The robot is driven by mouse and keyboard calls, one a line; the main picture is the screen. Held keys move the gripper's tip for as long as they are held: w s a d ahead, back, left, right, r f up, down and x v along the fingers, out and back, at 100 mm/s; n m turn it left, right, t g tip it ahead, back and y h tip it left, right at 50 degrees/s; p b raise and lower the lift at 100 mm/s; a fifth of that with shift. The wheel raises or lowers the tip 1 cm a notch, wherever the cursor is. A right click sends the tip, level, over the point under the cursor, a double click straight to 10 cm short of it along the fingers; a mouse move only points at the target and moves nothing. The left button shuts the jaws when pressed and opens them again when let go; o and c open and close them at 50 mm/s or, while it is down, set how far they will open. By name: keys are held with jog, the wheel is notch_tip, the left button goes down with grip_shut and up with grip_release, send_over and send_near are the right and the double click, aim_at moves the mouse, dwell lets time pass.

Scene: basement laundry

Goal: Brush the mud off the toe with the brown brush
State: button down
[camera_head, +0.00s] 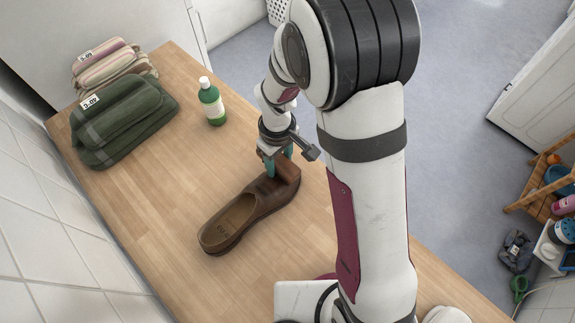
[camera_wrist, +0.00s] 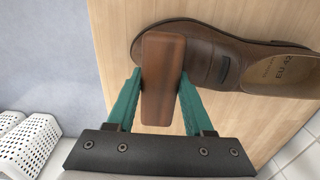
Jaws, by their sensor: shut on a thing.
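A brown leather loafer (camera_head: 232,216) lies on the wooden counter, its heel toward the lower left and its toe toward my gripper. It also shows in the wrist view (camera_wrist: 228,58), with its toe at the left. My gripper (camera_head: 275,165) is over the toe end, its teal fingers shut on a brown brush (camera_wrist: 163,78). In the head view the brush (camera_head: 287,172) is at the toe. The brush hides part of the toe, and I cannot tell whether it touches the leather. No mud is clearly visible on the part that shows.
A green bottle with a white cap (camera_head: 212,103) stands on the wooden counter (camera_head: 150,200) behind the shoe. Folded green towels (camera_head: 125,120) and striped towels (camera_head: 112,66) lie at the back left. The counter left of the shoe is clear.

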aim_at(296, 175)
jog(key=shift+w+a, duration=0.35)
jog(key=shift+a, duration=0.05)
jog(key=shift+s+d+f, duration=0.15)
jog(key=shift+s+d, duration=2)
jog(key=shift+d, duration=0.1)
jog(key=shift+r, duration=4.1)
jog(key=shift+w+a, duration=0.1)
